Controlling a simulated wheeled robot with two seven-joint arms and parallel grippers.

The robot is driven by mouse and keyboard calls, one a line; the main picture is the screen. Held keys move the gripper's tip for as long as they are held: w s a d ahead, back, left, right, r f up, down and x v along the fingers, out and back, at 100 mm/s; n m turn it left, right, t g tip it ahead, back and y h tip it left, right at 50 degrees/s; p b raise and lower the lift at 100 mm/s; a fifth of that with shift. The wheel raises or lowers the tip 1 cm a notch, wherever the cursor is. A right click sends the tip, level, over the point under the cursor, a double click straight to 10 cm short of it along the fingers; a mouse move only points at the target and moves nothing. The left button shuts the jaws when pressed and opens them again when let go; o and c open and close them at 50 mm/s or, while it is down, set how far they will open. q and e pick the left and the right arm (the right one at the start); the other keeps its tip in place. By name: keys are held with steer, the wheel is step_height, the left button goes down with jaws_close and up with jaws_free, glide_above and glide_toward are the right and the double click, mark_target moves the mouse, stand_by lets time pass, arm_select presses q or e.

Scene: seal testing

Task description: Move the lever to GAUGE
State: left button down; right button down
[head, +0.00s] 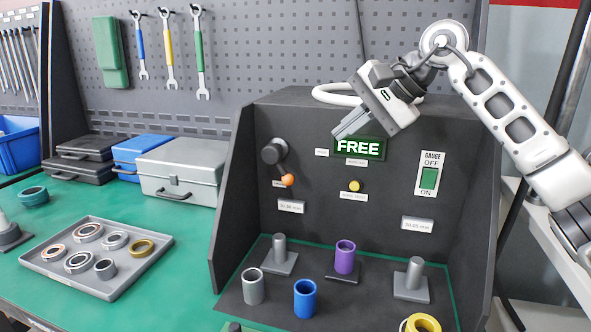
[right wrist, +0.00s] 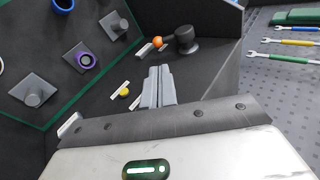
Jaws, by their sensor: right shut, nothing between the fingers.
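The lever (head: 274,152) is a dark knob with a short arm ending in an orange ball (head: 287,180). It sits on the left of the black test panel, and its ball points down and slightly right. In the right wrist view the lever's dark hub (right wrist: 186,40) and orange ball lie beyond the fingertips, apart from them. A display (head: 358,148) reads FREE in white on green. My right gripper (head: 342,132) is shut and empty, in front of the panel just left of and above the display. Its shut fingers also show in the right wrist view (right wrist: 158,88). My left gripper is not in view.
A yellow button (head: 354,186) and a green GAUGE OFF/ON switch (head: 429,178) are on the panel. Below stand posts, a purple sleeve (head: 345,257), a blue sleeve (head: 305,298) and a grey sleeve (head: 253,286). A tray of rings (head: 60,268) lies left. The panel's side wall (head: 232,200) borders the lever.

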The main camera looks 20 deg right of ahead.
mark_target(286, 172)
steer(key=x, duration=0.9)
steer(key=w+p+x, duration=0.1)
steer(key=x, duration=0.3)
steer(key=shift+a+r, duration=0.15)
steer(key=shift+r, duration=0.1)
